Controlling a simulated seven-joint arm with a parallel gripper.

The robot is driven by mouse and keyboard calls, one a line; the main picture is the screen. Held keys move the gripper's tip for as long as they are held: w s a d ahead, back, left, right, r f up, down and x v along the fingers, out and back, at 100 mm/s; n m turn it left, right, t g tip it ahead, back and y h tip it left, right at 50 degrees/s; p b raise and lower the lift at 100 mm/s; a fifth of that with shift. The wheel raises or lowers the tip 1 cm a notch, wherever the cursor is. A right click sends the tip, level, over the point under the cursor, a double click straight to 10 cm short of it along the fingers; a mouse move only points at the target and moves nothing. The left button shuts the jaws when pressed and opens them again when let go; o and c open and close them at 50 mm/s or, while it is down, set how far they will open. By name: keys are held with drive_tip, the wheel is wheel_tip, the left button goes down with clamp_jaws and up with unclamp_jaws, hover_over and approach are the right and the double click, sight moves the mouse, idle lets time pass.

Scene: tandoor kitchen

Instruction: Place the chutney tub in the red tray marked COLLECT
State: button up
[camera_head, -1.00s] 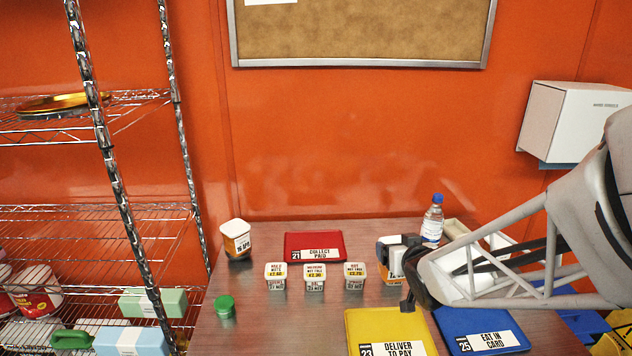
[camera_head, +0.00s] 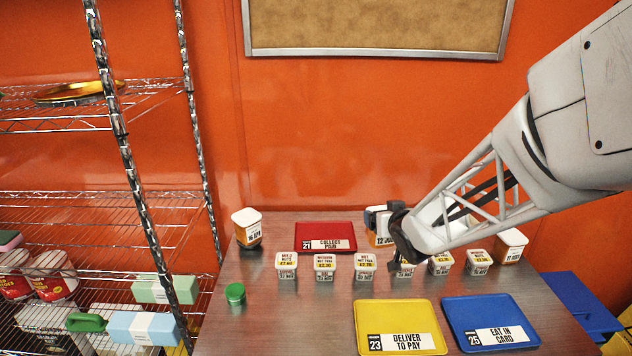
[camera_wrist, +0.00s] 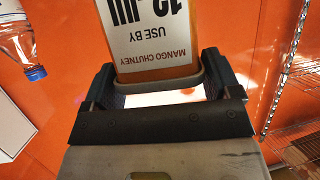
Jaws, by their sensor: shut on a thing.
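A white-lidded tub with an orange-brown base and a white label (camera_head: 381,239) is held by my gripper (camera_head: 388,224), just right of the red tray. In the wrist view the tub (camera_wrist: 150,35) shows "MANGO CHUTNEY" and "USE BY", upside down, between the two dark fingers of my gripper (camera_wrist: 158,84). The fingers are shut on it. In the head view the fingers and arm hide part of the tub, and I cannot tell its height above the table. The red tray (camera_head: 313,230), marked "COLLECT PAID", lies flat and empty at the back of the table.
Similar tubs stand at the left (camera_head: 246,230) and right (camera_head: 511,246). A row of small labelled pots (camera_head: 325,268) stands in front of the red tray. Yellow (camera_head: 398,315) and blue (camera_head: 490,312) trays lie nearer. A green-lidded jar (camera_head: 235,294) stands front left.

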drive_tip(key=w+a+f+n+y, duration=0.1)
drive_tip(key=w+a+n+y, duration=0.1)
drive_tip(key=w+a, duration=1.1)
drive_tip(key=shift+w+a+f+n+g+y, duration=0.25)
drive_tip(key=shift+w+g+y, duration=0.2)
drive_tip(key=shift+w, duration=1.8)
drive_tip(key=shift+f, duration=0.2)
wheel_tip(320, 180, down, 6)
drive_tip(key=shift+f, duration=1.85)
drive_tip(key=shift+f, duration=0.2)
drive_tip(key=o, duration=1)
drive_tip(key=shift+c, duration=0.2)
